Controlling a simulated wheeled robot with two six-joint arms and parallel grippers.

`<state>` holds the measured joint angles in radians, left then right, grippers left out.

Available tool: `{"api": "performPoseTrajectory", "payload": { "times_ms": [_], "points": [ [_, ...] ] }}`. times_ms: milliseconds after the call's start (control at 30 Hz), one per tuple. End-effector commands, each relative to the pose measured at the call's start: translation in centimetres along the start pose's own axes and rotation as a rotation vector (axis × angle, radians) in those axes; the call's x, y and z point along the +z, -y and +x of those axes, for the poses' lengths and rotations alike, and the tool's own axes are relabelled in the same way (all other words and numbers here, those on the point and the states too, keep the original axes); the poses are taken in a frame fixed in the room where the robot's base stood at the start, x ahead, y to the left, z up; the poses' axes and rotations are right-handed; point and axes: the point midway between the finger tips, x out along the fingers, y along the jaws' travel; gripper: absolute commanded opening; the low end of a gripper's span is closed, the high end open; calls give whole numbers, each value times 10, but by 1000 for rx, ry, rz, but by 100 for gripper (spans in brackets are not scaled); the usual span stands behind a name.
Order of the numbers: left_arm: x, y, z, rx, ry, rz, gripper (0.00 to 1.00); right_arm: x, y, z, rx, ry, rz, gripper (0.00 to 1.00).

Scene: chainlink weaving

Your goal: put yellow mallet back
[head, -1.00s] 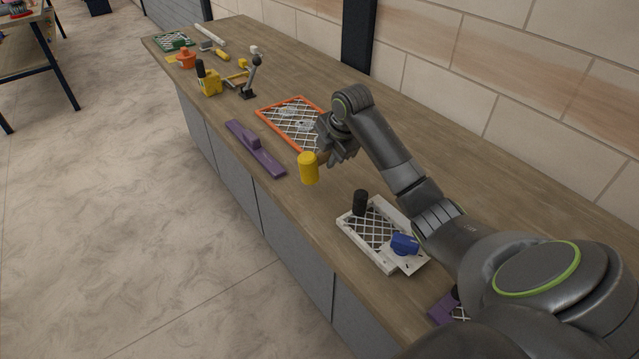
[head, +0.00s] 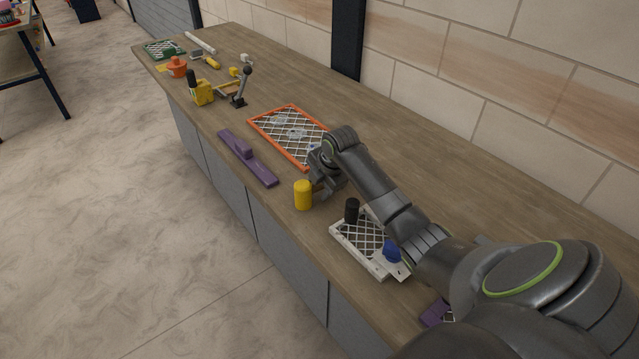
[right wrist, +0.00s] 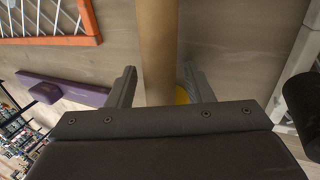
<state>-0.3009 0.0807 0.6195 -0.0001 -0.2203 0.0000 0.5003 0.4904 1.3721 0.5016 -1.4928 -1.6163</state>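The yellow mallet's head (head: 303,195) is a short yellow cylinder near the front edge of the worktop, just left of my right gripper (head: 323,185). It looks set down on the wood, though its contact is hard to see. In the right wrist view its pale wooden handle (right wrist: 158,50) runs between the two fingers of my right gripper (right wrist: 160,85). A gap shows on both sides of the handle, so the fingers look open around it. A sliver of the yellow head (right wrist: 182,96) shows beside the right finger. My left gripper is out of view.
An orange-framed mesh panel (head: 309,166) lies behind the mallet, and a purple bar tool (head: 259,169) lies to its left. A white-framed mesh (head: 338,239) with a black cylinder (head: 351,211) and a blue piece (head: 392,252) is to the right. More tools crowd the far left end.

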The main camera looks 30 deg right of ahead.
Motion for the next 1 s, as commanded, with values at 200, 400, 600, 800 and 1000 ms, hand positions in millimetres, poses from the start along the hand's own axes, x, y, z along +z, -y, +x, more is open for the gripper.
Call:
{"api": "performPoseTrajectory", "payload": {
  "times_ms": [200, 400, 600, 800, 1000],
  "points": [
    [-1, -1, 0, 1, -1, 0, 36, 0, -1, -1, 3, 1, 0, 47],
    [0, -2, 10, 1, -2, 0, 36, 0, 0, 4, 4, 1, -1, 47],
    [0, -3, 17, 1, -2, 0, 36, 1, -1, -26, 9, 3, -3, 47],
    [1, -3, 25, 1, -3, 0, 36, -2, -2, -70, 10, 5, -3, 47],
    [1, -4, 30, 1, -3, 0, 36, -2, -1, -119, 9, 5, -2, 47]
  ]
}}
